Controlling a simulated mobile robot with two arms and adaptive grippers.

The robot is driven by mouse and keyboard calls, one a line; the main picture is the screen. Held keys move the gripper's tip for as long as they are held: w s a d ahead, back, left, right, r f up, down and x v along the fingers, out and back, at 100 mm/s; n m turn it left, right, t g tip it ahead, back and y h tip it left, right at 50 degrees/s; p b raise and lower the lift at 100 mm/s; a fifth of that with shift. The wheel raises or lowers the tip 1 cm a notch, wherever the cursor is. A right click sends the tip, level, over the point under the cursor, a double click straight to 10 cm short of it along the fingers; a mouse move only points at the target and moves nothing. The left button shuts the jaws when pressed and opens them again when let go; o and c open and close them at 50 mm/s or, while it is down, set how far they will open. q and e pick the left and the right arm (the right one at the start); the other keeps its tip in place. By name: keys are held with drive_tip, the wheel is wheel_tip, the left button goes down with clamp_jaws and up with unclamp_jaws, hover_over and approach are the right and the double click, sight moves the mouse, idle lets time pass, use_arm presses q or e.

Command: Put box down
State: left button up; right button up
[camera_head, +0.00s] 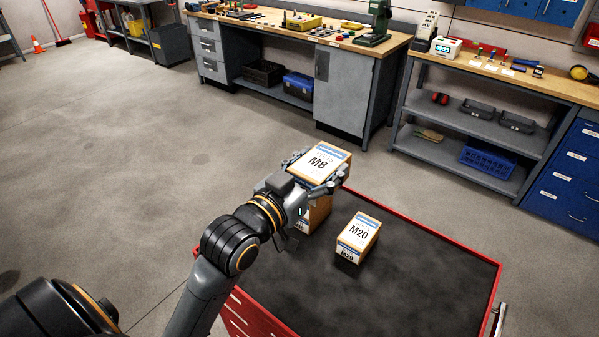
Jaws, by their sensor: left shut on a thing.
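My left gripper (317,172) is shut on a box marked M8 (320,162), with its fingers along the box's sides. The M8 box has a white and blue top label and brown sides. It is above the rear left part of a red cart (496,284) with a dark top. Another brown box (318,214) stands below it, partly hidden by my gripper. I cannot tell whether the two boxes touch. A box marked M20 (359,232) stands on the cart top to the right, apart from my gripper. My right gripper is not in view.
The front and right of the cart top (420,285) are clear. Behind the cart stand a grey workbench (343,88) with tools and a shelf bench (480,130) holding a blue crate (487,158). Open floor (110,150) lies to the left.

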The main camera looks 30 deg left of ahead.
use_arm(q)
drive_tip(key=w+d+f+b, duration=0.1)
drive_tip(key=b, duration=0.3)
drive_tip(key=shift+w+b, duration=0.1)
drive_tip(key=shift+b, duration=0.3)
drive_tip(key=b, duration=0.1)
drive_tip(key=a+b, duration=0.1)
drive_tip(key=b, duration=0.2)
drive_tip(key=shift+w+a+f, duration=0.25)
drive_tip(key=shift+a+f, duration=0.05)
drive_tip(key=w+a+f, duration=0.2)
drive_tip(key=w, duration=0.1)
drive_tip(key=w+a+f+p, duration=0.1)
drive_tip(key=w+a+f, duration=0.2)
drive_tip(key=w+f, duration=0.2)
drive_tip(key=shift+w+a, duration=0.35)
drive_tip(key=shift+a, duration=0.05)
drive_tip(key=shift+w+a+f, duration=0.2)
drive_tip(key=shift+w+f, duration=0.1)
drive_tip(key=shift+f, duration=0.15)
wheel_tip(320, 180, down, 3)
drive_tip(key=shift+w+a+p, duration=0.1)
drive_tip(key=shift+p, duration=0.55)
drive_tip(key=shift+f, duration=0.1)
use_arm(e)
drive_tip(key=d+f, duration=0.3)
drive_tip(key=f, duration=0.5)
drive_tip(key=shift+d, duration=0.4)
